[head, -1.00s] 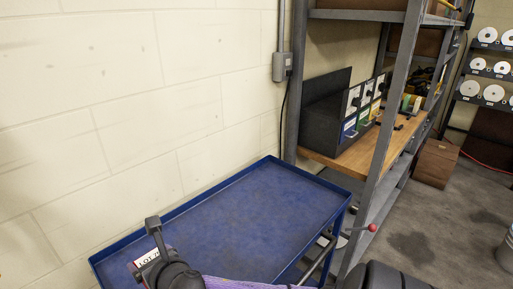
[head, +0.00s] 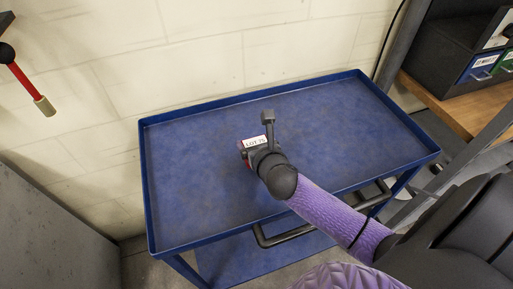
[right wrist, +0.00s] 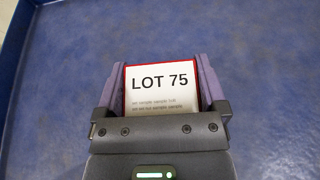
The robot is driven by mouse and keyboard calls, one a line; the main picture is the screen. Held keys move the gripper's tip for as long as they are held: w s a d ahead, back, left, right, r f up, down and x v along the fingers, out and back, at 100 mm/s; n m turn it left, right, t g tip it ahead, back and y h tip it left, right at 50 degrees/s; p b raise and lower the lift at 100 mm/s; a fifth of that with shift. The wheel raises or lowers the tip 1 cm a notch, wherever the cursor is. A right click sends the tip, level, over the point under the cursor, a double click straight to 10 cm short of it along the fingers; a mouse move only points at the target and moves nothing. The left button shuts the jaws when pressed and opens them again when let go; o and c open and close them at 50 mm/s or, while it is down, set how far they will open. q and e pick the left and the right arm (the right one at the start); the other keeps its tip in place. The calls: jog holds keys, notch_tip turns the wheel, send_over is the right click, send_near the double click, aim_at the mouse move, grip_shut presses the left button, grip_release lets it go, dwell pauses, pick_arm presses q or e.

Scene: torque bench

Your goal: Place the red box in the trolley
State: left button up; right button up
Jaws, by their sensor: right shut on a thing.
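The red box (head: 246,152) with a white "LOT 75" label is in my right gripper (head: 256,146), over the middle of the blue trolley (head: 190,215). In the right wrist view the box (right wrist: 161,92) sits between the two purple fingers of the right gripper (right wrist: 161,90), which are shut on its sides. The label faces the wrist camera and only thin red edges show. I cannot tell whether the box touches the tray surface or is just above it. My left gripper is not in view.
The trolley's top tray is otherwise empty, with a raised rim and a black handle (head: 285,235) at the front. A shelf with a dark bin (head: 460,50) stands at the right. A red-handled tool (head: 22,78) hangs on the wall at left. A grey panel (head: 45,235) is at lower left.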

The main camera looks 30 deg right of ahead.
notch_tip(320, 180, down, 2)
jog(key=shift+f+b, duration=0.15)
jog(key=shift+b, duration=0.25)
jog(key=shift+r, duration=0.2)
jog(key=shift+f, duration=0.15)
jog(key=o, duration=1.3)
jog(key=shift+r+p, duration=0.25)
jog(key=shift+p, duration=0.05)
jog(key=p+v, duration=0.2)
jog(key=v, duration=0.4)
jog(key=shift+s+a+r+p, duration=0.1)
jog(key=shift+s+r+p, duration=0.05)
jog(key=shift+s+p, duration=0.2)
jog(key=p+v, duration=0.1)
jog(key=v, duration=0.3)
jog(key=shift+s, duration=0.35)
jog(key=shift+s+a+r, duration=0.1)
jog(key=shift+s+a, duration=0.05)
jog(key=shift+s, duration=0.15)
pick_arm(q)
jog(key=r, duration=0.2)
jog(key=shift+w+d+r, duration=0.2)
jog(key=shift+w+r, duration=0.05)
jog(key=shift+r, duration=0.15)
